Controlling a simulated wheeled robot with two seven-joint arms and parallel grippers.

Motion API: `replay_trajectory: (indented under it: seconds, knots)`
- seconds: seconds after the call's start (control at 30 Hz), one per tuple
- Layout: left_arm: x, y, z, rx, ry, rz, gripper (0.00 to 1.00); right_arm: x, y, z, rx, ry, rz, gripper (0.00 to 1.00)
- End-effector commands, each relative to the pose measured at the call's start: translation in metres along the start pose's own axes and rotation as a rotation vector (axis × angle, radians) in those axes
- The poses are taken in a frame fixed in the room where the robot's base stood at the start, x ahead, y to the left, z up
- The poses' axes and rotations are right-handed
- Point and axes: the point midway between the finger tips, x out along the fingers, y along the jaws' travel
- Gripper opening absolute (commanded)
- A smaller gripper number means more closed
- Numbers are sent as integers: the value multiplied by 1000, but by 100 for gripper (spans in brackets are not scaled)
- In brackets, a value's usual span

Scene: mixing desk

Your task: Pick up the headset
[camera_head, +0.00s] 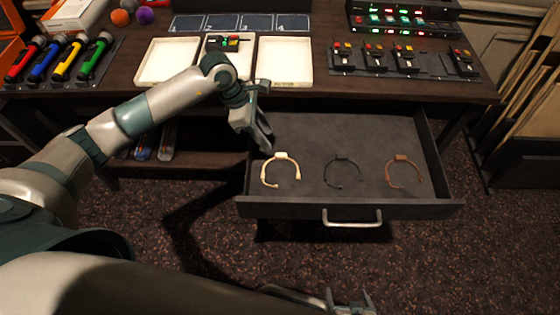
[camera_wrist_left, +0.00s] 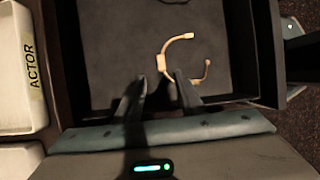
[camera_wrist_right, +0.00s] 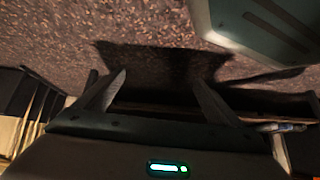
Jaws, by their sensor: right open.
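Three thin headsets lie apart in a row in the open drawer (camera_head: 310,130): a cream one (camera_head: 268,178) at the left, a black one (camera_head: 342,178) in the middle and a reddish-brown one (camera_head: 403,178) at the right. My left gripper (camera_head: 263,143) reaches down over the drawer's left side, just behind the cream headset. In the left wrist view its fingers (camera_wrist_left: 160,80) are apart, with the cream headset (camera_wrist_left: 162,62) near the tips; I cannot tell whether they touch it. My right gripper (camera_wrist_right: 158,85) is open and empty above the carpet, low in the head view (camera_head: 348,303).
The drawer has raised walls and a front handle (camera_head: 352,217). Three white trays stand on the desk behind it; the middle one (camera_head: 228,62) holds a small dark device. Flashlights (camera_head: 62,60) lie at the desk's left. A rack (camera_head: 520,110) stands right.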

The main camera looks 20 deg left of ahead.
Motion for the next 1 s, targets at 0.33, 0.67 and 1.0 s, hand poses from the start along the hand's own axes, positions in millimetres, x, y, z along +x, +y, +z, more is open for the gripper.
replay_trajectory:
  seconds: [0.33, 0.67, 1.0]
  knots:
    - [31, 0, 0, 0, -1, 1, 36, -4, -1, 7, -2, -6, -2, 89]
    - [32, 0, 0, 0, -1, 1, 36, -4, -1, 7, -2, -6, -2, 89]
    - [52, -3, 1, -2, -1, -1, 36, -14, 4, 31, -3, -81, 4, 89]
